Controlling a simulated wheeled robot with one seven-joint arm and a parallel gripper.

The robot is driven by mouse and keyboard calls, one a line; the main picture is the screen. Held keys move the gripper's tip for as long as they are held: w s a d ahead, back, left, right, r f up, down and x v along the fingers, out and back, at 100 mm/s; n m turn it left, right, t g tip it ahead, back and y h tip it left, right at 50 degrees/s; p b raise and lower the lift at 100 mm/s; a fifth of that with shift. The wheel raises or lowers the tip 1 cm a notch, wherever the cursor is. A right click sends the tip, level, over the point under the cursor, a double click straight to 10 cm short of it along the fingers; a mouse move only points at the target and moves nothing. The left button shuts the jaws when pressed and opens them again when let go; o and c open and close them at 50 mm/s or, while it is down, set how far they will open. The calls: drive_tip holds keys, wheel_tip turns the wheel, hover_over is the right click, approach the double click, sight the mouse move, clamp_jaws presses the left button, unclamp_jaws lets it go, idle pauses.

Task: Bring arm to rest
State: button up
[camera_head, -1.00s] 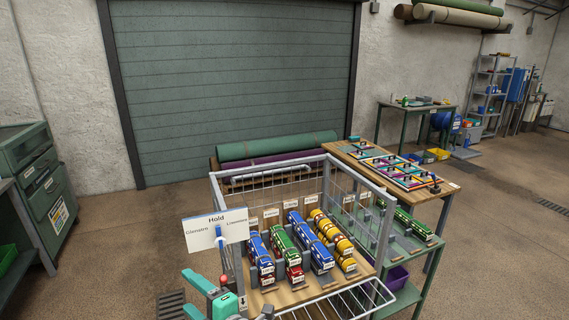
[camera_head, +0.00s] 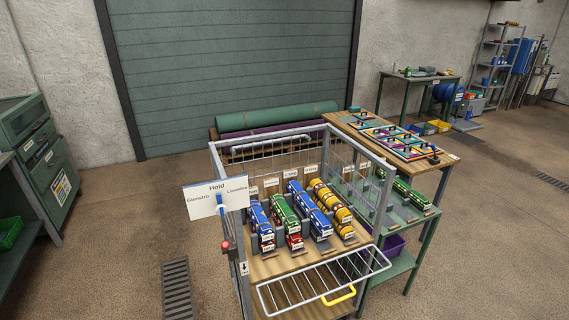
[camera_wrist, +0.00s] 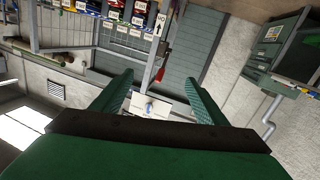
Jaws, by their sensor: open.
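My gripper (camera_wrist: 150,95) shows in the wrist view with its two green fingers spread apart and nothing between them. The view there is tilted far over, with the Hold sign (camera_wrist: 152,106) seen beyond the fingertips. In the head view no part of my arm shows. The wire-sided cage cart (camera_head: 383,172) stands in the middle of the head view, with the white Hold sign (camera_head: 216,198) on its left front post.
Blue, green and yellow cylinder rows (camera_head: 309,210) stand on the cart's wooden shelf. A white wire gate (camera_head: 325,283) with a yellow handle juts out at the front. A wooden bench (camera_head: 425,178) with colored frames stands right. Floor at left is clear around a drain grate (camera_head: 177,290).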

drive_tip(key=s+d+f+m+g+h, duration=0.1)
drive_tip(key=s+d, duration=0.4)
drive_tip(key=s, duration=0.7)
drive_tip(key=s+d+f+m+h, duration=0.1)
drive_tip(key=s+d, duration=0.5)
drive_tip(key=s, duration=0.6)
wheel_tip(320, 180, down, 2)
drive_tip(key=shift+s+d+f+m+g+h, duration=0.15)
drive_tip(key=shift+s+d+m+g+h, duration=0.2)
drive_tip(key=shift+m, duration=0.25)
